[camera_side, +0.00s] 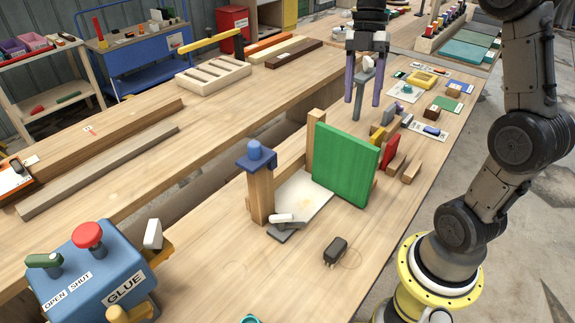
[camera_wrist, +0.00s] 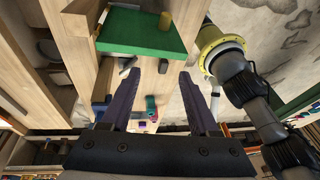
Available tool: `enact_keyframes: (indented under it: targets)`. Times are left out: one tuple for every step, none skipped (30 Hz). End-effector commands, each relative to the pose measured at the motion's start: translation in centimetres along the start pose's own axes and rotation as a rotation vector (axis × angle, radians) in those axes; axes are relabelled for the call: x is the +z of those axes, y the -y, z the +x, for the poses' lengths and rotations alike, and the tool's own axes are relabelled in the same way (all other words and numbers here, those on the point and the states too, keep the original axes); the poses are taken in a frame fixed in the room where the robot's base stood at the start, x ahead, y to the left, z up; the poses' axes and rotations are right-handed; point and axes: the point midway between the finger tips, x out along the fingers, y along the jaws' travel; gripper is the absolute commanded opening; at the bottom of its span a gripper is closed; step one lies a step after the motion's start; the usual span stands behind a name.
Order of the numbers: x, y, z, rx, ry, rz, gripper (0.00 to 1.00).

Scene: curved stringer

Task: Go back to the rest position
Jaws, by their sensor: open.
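My gripper (camera_side: 362,102) hangs near the back right of the bench in the side view, its two purple fingers pointing down and spread apart. A grey post with a pale top (camera_side: 367,64) shows between the fingers in that view; I cannot tell its depth relative to them. In the wrist view the open fingers (camera_wrist: 160,74) show with nothing held between them. The green panel (camera_side: 346,162) stands upright on the bench, in front of and below my gripper in the side view, and apart from it. It also shows in the wrist view (camera_wrist: 138,33).
A wooden post with a blue cap (camera_side: 259,185) stands left of the panel. A small black object (camera_side: 336,250) lies at the front. A blue glue box (camera_side: 92,272) stands front left. Small parts and coloured cards (camera_side: 433,129) lie at right. Bare wood (camera_side: 205,235) lies between.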

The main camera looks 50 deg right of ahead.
Motion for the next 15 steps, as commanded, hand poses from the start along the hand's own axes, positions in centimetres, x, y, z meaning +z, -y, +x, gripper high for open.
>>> enact_keyframes:
  targets:
    - [-2.9, 1.0, -0.6, 0.03, 0.05, -0.033, 0.61]
    - [-4.2, 1.6, -0.6, 0.049, 0.076, -0.027, 0.61]
    - [-5.8, 2.5, -0.6, 0.081, 0.107, -0.003, 0.61]
    - [-6.8, 3.2, -0.5, 0.107, 0.129, 0.024, 0.61]
    - [-7.8, 3.9, -0.3, 0.137, 0.148, 0.056, 0.61]
    - [-8.8, 4.8, 0.0, 0.179, 0.169, 0.106, 0.61]
    - [-9.5, 5.5, 0.3, 0.211, 0.179, 0.146, 0.61]
    - [-10.0, 6.1, 0.6, 0.245, 0.186, 0.187, 0.61]
    - [-10.6, 6.8, 1.1, 0.287, 0.191, 0.245, 0.61]
    - [-10.9, 7.3, 1.5, 0.318, 0.191, 0.29, 0.61]
    - [-11.2, 7.8, 1.8, 0.349, 0.188, 0.336, 0.61]
    - [-11.6, 8.4, 2.3, 0.391, 0.18, 0.398, 0.61]
    - [-11.8, 8.9, 2.8, 0.421, 0.171, 0.445, 0.61]
    - [-11.9, 9.2, 3.1, 0.45, 0.16, 0.495, 0.61]
    - [-12.0, 9.7, 3.7, 0.488, 0.142, 0.56, 0.61]
